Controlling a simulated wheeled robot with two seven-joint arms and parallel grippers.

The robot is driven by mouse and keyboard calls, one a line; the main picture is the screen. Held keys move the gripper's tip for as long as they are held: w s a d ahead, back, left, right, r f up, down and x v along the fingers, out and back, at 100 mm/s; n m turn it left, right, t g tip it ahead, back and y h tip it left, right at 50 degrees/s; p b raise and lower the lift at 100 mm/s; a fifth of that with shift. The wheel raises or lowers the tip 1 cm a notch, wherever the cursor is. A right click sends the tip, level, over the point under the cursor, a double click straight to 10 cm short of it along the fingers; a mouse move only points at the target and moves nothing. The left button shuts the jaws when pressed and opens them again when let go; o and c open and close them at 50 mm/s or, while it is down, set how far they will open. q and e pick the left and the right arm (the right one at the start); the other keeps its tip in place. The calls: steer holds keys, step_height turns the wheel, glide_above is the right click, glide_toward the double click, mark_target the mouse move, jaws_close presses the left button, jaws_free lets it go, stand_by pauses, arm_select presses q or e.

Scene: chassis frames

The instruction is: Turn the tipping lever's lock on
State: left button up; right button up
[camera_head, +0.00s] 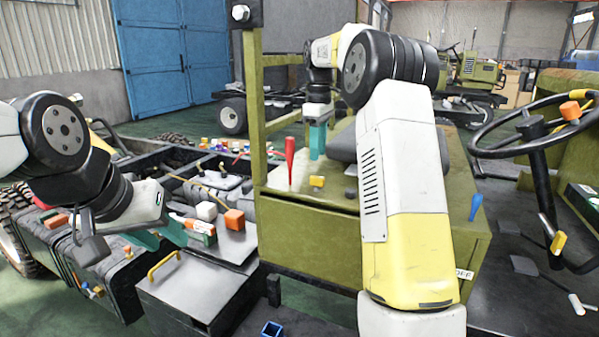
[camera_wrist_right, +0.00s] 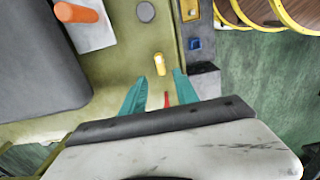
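A red-handled lever (camera_head: 290,160) stands upright on the olive-green box beside the seat. A small yellow knob (camera_head: 317,182) is on the box just right of it. I cannot tell for sure which part is the lever's lock. My right gripper (camera_head: 317,140) points down above the box, right of the red lever. In the right wrist view its teal fingers (camera_wrist_right: 160,76) are apart with nothing held; the yellow knob (camera_wrist_right: 160,63) shows just beyond the tips and part of the red lever (camera_wrist_right: 167,98) between them. My left gripper (camera_head: 165,240) is open and empty at the left.
A black steering wheel (camera_head: 540,125) is at the right. A blue-handled lever (camera_head: 476,207) and an OFF label (camera_head: 464,274) are at the box's right end. An olive post (camera_head: 254,110) rises left of the red lever. A grey toolbox (camera_head: 195,285) with yellow handle is below my left gripper.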

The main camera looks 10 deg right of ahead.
mark_target(317, 177)
step_height(317, 177, down, 8)
steer(key=shift+r, duration=0.2)
jaws_close()
